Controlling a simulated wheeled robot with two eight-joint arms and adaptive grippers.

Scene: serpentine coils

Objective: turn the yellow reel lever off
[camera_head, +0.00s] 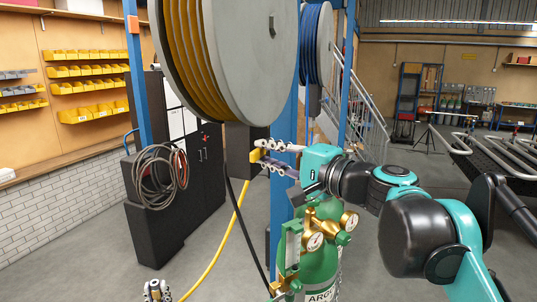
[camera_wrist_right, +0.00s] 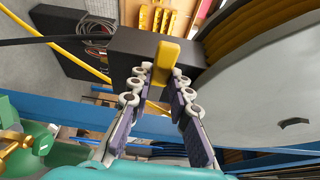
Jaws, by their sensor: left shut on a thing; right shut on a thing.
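The yellow reel lever (camera_wrist_right: 166,58) sticks out from a dark box (camera_wrist_right: 125,45) below the large reel in the right wrist view. In the head view the lever (camera_head: 255,156) shows at the tips of my right gripper (camera_head: 268,156). My right gripper also shows in the right wrist view (camera_wrist_right: 159,82), with its fingertips on both sides of the lever, shut on it. My left gripper (camera_head: 157,290) shows only its fingertips at the bottom edge of the head view. They are close together, and what they hold cannot be made out.
The large reel with yellow hose (camera_head: 245,50) hangs above the box, beside a blue post. A yellow hose (camera_head: 228,235) and a black hose hang below. A green argon cylinder (camera_head: 318,262) with gauges stands under my right arm.

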